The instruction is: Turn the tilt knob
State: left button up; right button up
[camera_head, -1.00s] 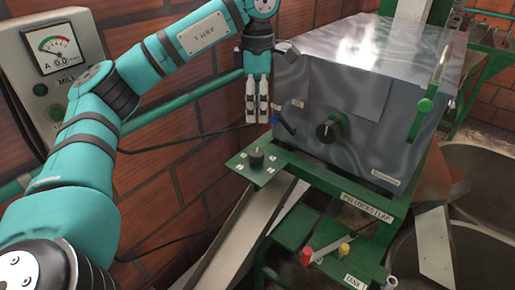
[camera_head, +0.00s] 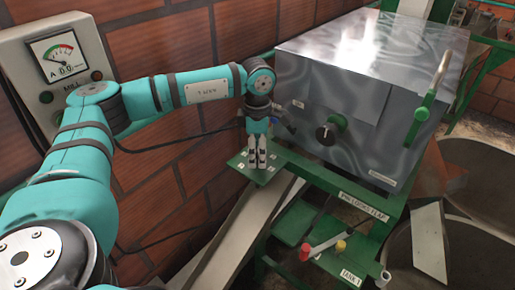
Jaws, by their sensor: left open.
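My left gripper (camera_head: 257,160) points straight down over the small green plate (camera_head: 257,178) at the front left of the metal box. Its fingers are narrowly open. The black knob that stands on this plate is hidden by the fingers; I cannot tell whether they touch it or are around it. Small white labels sit on the plate, too small to read. A second dark knob (camera_head: 326,134) with a green hub is on the front of the metal box (camera_head: 360,155), to the right of the gripper. My right gripper is not in view.
A blue-tipped lever (camera_head: 287,125) sits close to the right of my left gripper. A green frame with red (camera_head: 305,252) and yellow (camera_head: 341,245) knobs is lower right. A meter panel (camera_head: 62,60) and brick wall stand at left.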

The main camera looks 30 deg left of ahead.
pick_arm(q)
jog(key=shift+c, duration=1.2)
jog(key=c, duration=0.7)
jog(key=shift+c, duration=1.2)
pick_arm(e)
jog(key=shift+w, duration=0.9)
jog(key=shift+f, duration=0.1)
